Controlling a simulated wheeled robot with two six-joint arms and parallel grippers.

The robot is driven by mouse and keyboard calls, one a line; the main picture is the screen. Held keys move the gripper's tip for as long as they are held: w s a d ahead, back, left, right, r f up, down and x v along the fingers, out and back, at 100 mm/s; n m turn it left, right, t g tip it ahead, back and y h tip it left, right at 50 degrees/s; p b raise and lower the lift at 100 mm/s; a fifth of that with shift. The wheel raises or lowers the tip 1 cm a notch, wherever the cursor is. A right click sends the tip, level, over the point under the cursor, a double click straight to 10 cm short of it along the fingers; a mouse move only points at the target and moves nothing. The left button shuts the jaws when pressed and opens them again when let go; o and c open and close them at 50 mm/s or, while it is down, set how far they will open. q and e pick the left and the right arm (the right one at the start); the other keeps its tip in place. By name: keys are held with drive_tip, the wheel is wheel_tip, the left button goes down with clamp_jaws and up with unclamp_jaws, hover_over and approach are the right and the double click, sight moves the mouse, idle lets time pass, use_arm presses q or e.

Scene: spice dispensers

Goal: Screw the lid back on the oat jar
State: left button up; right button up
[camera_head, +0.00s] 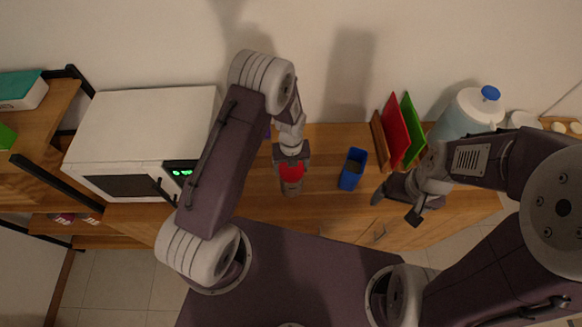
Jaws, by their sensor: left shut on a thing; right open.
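My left gripper (291,158) points down over the wooden counter and is shut on a red lid-like piece (291,172). A brownish, jar-like body (291,188) shows directly below the red piece. I cannot tell whether the red piece is seated on it or only held against it. A blue open-topped container (352,169) stands to the right, with something brownish inside; I cannot tell if it is the oat jar. My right gripper (395,206) is open and empty, near the counter's front edge, right of and nearer than the blue container.
A white microwave (145,135) stands left on the counter (322,185). Red (395,130) and green (413,125) boards stand upright at the back right, beside a jug with a blue top (490,93). Bare counter lies between the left gripper and blue container.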

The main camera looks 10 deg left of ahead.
use_arm(q)
drive_tip(key=m, duration=0.3)
drive_tip(key=o, duration=1.4)
drive_tip(key=shift+w+r, duration=0.1)
drive_tip(key=shift+r, duration=0.2)
wheel_tip(320, 180, up, 8)
drive_tip(key=shift+f+b, duration=0.25)
drive_tip(key=shift+b, duration=0.95)
drive_tip(key=shift+r, duration=0.45)
